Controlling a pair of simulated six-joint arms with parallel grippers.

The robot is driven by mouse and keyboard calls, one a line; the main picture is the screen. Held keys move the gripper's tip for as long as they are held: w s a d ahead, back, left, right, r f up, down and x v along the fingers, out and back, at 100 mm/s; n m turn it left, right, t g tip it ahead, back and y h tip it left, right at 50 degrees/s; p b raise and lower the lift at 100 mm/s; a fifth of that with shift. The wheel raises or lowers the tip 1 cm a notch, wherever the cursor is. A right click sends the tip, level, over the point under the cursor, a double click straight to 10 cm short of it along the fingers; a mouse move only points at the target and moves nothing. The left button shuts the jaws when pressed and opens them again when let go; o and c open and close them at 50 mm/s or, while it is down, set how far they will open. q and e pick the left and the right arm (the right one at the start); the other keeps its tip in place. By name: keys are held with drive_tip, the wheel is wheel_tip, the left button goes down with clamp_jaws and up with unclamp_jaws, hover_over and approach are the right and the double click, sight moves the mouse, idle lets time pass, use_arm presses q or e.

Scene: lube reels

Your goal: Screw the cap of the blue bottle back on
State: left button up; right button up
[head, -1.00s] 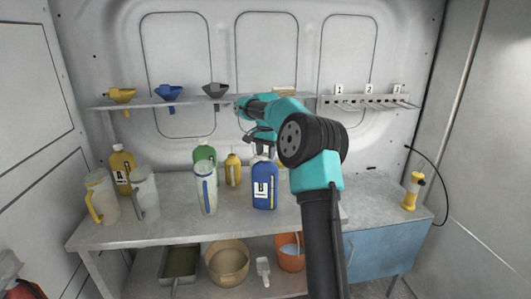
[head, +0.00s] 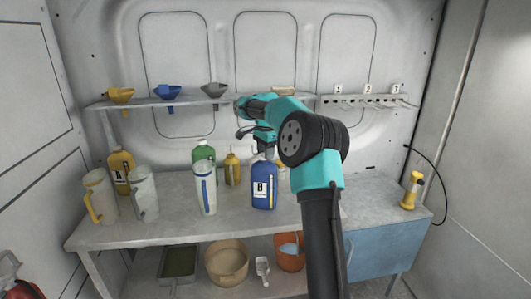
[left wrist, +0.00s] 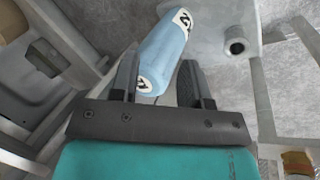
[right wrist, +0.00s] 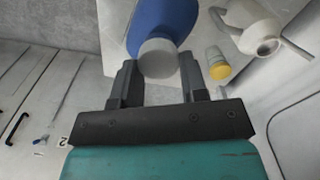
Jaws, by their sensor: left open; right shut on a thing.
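The blue bottle (head: 264,190) with a white label stands upright on the grey bench, near the middle in the head view. My right gripper (head: 264,152) points down over its top. In the right wrist view, the blue bottle (right wrist: 165,18) lies beyond a grey-white round cap (right wrist: 158,58) between the fingers of my right gripper (right wrist: 158,76). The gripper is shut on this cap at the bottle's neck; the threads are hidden. My left gripper (left wrist: 156,66) is open, with a light blue cylinder with numbered labels (left wrist: 168,48) showing between and beyond its fingers. It is outside the head view.
Funnels sit on the shelf (head: 190,101) above. A yellow tool (head: 411,190) stands at the right end. The bench's front edge is clear.

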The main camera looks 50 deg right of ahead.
idle(0.3)
drive_tip(key=m, duration=0.5)
drive_tip(key=shift+s+a+m, duration=0.1)
drive_tip(key=shift+m, duration=0.2)
drive_tip(key=o, duration=1)
drive_tip(key=shift+o, duration=0.3)
drive_tip(key=shift+o, duration=1.2)
drive_tip(key=shift+r, duration=2.95)
